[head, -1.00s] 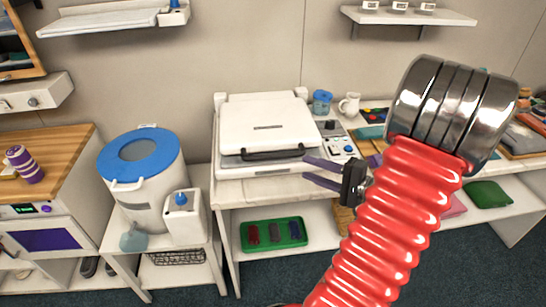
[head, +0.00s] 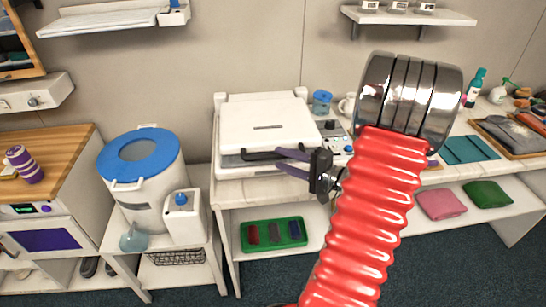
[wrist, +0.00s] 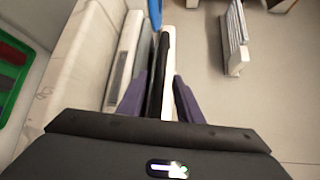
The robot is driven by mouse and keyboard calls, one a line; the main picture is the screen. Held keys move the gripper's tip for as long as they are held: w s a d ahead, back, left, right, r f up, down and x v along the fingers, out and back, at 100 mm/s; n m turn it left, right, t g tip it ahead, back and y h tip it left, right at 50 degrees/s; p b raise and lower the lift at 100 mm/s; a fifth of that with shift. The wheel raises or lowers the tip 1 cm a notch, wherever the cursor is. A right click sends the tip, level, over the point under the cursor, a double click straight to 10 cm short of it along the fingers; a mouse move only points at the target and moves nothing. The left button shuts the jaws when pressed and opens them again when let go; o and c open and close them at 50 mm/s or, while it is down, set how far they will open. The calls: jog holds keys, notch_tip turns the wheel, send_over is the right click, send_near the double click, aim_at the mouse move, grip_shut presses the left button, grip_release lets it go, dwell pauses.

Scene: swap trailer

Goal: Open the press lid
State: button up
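The white press (head: 267,125) stands on the white bench with its lid down. A black bar handle (head: 250,156) runs along the lid's front. My gripper (head: 278,159), with purple fingers, is at the right end of this handle. In the wrist view, my gripper (wrist: 159,78) is open, with one finger on each side of the black handle (wrist: 166,45). A gap shows between the handle and the right finger. The left finger is closer, and I cannot tell whether it touches.
A control box (head: 333,132), a blue container (head: 321,101) and a mug stand right of the press. A white bucket with a blue lid (head: 140,152) stands to the left. A green tray (head: 262,243) lies on the shelf below. My red arm covers part of the bench.

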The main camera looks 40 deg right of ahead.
aim_at(274, 158)
jog(key=shift+x, duration=2.15)
jog(key=shift+c, duration=0.4)
grip_shut()
